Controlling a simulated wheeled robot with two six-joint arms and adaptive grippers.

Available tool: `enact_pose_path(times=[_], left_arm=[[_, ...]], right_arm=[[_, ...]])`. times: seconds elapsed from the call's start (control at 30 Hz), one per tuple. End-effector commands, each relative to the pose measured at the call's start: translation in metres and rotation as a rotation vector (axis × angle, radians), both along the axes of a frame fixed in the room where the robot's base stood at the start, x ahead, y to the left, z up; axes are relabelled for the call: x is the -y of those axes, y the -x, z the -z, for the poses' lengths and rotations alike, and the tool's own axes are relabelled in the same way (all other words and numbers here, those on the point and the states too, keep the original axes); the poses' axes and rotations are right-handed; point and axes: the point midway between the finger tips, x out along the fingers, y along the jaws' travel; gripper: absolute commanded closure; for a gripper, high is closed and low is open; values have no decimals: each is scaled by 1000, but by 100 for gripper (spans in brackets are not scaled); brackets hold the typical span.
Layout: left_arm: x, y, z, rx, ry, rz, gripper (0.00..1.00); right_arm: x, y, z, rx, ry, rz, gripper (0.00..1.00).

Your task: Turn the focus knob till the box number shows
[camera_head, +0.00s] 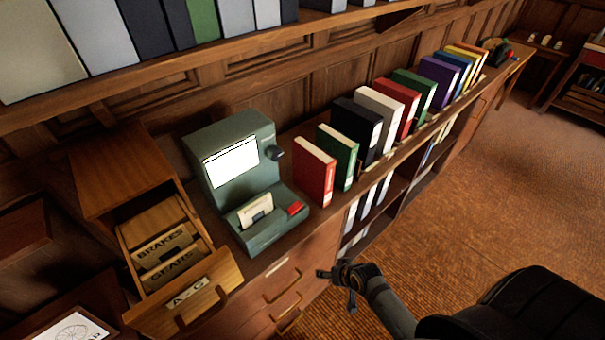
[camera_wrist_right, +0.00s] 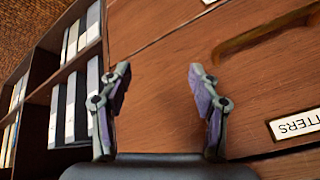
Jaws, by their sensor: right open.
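The grey-green reader (camera_head: 236,175) stands on the cabinet top. Its bright screen (camera_head: 231,164) looks blank white, with no number that I can read. The dark focus knob (camera_head: 276,154) sticks out at the screen's right side. A cream card (camera_head: 256,211) sits in the lower front part, beside a red button (camera_head: 295,208). My right gripper (camera_head: 342,273) is in front of the cabinet, below and to the right of the reader and apart from the knob. In the right wrist view its fingers (camera_wrist_right: 160,85) are spread with nothing between them. My left gripper is not in view.
A wooden card drawer (camera_head: 170,250) marked A-G stands open left of the reader, with BRAKES and GEARS dividers. A red book (camera_head: 315,171) and a green book (camera_head: 338,157) lead a row of binders to the right. Drawer handles (camera_head: 283,284) project from the cabinet front near my right gripper.

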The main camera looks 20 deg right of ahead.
Motion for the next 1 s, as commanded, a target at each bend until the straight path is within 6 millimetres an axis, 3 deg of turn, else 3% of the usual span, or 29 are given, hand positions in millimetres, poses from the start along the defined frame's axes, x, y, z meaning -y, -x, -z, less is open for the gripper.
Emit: enact_pose_path(times=[0.03,0.1,0.27,0.4,0.6,0.73,1.0], left_arm=[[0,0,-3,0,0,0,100],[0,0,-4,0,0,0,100],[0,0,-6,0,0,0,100],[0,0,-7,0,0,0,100],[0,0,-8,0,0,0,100],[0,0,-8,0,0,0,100],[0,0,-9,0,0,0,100]], right_arm=[[-9,-12,-34,38,-28,-7,38],[-22,-22,-75,78,-71,-17,38],[-51,-38,-159,174,-183,-38,38],[-71,-80,-222,359,-527,109,38],[-59,-123,-310,543,-1038,365,38],[-45,-132,-334,582,-1205,455,38],[-45,-141,-338,590,-1231,472,38]])
